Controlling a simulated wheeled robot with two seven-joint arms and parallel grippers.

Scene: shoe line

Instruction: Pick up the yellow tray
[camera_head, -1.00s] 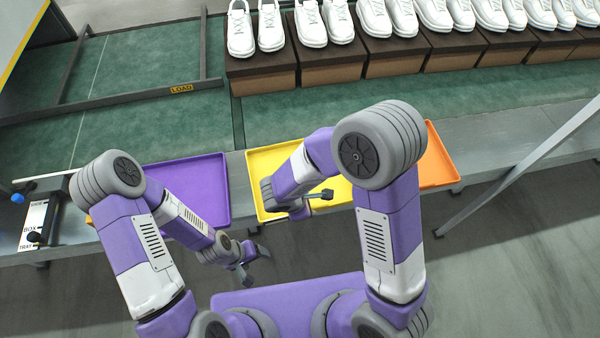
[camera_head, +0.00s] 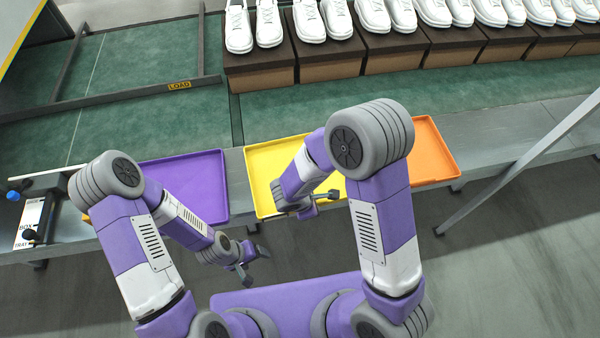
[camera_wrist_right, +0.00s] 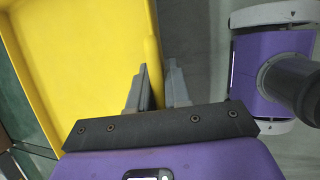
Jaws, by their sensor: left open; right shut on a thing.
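The yellow tray (camera_head: 262,165) lies on the grey ledge between a purple and an orange tray. My right arm covers part of its right side. My right gripper (camera_head: 330,196) is at the tray's near edge. In the right wrist view, the yellow tray (camera_wrist_right: 85,65) fills the left side, and the fingers of my right gripper (camera_wrist_right: 160,88) sit on either side of its rim, shut on it. The tray looks level and on the ledge. My left gripper (camera_head: 257,264) is open and empty, in front of the ledge and apart from the trays.
The purple tray (camera_head: 190,185) is to the left and the orange tray (camera_head: 432,150) to the right. White shoes on brown boxes (camera_head: 330,60) line the green belt behind. A slanted grey post (camera_head: 520,165) stands at right. A label stand (camera_head: 35,220) is at far left.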

